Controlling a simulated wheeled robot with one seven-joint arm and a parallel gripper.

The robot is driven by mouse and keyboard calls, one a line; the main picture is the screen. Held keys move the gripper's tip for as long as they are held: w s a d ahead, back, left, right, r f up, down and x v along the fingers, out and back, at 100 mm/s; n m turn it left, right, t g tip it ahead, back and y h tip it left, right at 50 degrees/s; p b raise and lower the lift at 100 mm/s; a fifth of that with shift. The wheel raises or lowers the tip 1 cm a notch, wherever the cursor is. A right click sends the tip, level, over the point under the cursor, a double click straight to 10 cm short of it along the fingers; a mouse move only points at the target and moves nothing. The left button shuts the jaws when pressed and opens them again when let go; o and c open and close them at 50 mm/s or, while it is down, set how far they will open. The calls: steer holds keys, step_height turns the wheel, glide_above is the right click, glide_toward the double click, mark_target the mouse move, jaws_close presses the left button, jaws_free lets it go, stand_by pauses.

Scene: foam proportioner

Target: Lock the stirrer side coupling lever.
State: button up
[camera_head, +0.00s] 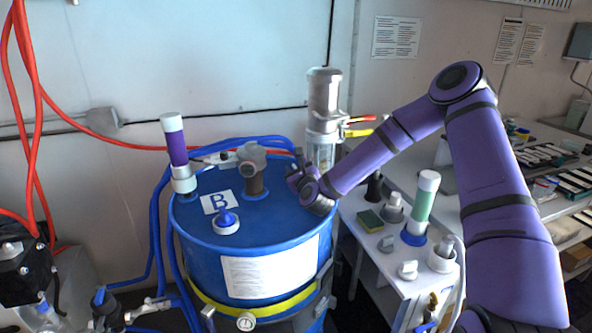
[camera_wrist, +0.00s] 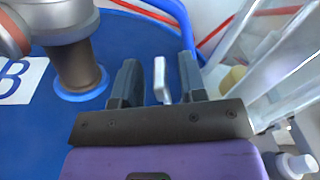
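My gripper (camera_wrist: 160,82) is over the right part of the blue drum's lid, pointing toward its far edge. In the wrist view its two dark fingers are apart, with a small white lever-like piece (camera_wrist: 160,78) showing between them and a gap on each side. I cannot tell what this piece is fixed to or how deep it sits between the fingers. In the head view my gripper (camera_head: 298,178) hides that spot. A grey fitting on a brown post (camera_head: 254,178) stands on the lid, left of my gripper; the post (camera_wrist: 78,68) also shows in the wrist view.
The blue drum (camera_head: 195,240) carries a purple-banded cylinder (camera_head: 174,140) and a blue-topped cap (camera_head: 227,221). A tall grey unit with a clear bowl (camera_head: 323,105) and red and yellow handles stands behind my gripper. Blue hoses (camera_wrist: 183,22) run along the lid's far edge. A white cart (camera_head: 380,262) stands right.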

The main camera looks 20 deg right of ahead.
jaws_close()
steer(key=shift+d, duration=0.1)
steer(key=shift+d+r+m, duration=0.1)
steer(key=shift+d+m, duration=0.25)
steer(key=shift+m, duration=0.25)
jaws_free()
